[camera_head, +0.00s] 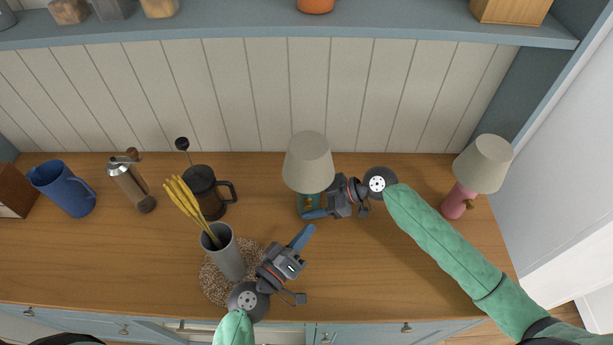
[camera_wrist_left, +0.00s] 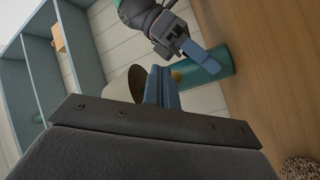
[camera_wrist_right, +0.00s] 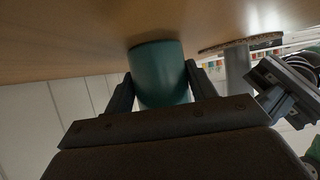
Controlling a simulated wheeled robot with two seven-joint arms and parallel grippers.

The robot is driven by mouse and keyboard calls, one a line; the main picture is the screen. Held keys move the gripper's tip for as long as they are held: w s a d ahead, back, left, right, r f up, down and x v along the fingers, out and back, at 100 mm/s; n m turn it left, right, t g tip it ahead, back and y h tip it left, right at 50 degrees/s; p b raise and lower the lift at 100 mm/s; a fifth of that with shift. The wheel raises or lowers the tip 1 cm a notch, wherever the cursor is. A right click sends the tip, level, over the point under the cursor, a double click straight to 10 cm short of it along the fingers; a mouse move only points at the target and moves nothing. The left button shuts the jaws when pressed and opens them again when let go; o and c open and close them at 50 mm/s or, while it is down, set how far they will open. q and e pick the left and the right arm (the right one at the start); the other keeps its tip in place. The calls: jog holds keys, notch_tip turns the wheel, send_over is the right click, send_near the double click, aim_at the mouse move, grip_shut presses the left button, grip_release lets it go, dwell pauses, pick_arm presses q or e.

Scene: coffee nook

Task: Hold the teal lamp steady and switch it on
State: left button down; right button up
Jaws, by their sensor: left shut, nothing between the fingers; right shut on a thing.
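The teal lamp (camera_head: 309,205) stands on the wooden counter near the back wall, its cream shade (camera_head: 308,163) hiding much of the base. My right gripper (camera_head: 316,206) is shut on the lamp base from the right. The right wrist view shows the teal base (camera_wrist_right: 160,75) between its two fingers. My left gripper (camera_head: 304,235) is shut and empty, in front of the lamp and apart from it in the head view. In the left wrist view, a small brass-coloured knob (camera_wrist_left: 177,75) shows on the teal base (camera_wrist_left: 212,66), just beyond the left fingertips (camera_wrist_left: 163,72).
A pink lamp (camera_head: 459,201) stands at the right. A grey vase (camera_head: 227,257) with yellow stems stands on a speckled mat (camera_head: 214,287), close to my left gripper. A French press (camera_head: 206,194), grinder (camera_head: 131,184) and blue jug (camera_head: 63,190) stand left.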

aim_at(311, 208)
pick_arm(q)
jog(key=shift+w, duration=2.7)
jog(key=shift+s, duration=0.15)
dwell(0.5)
jog(key=shift+s, duration=3.35)
pick_arm(e)
jog(key=o, duration=0.8)
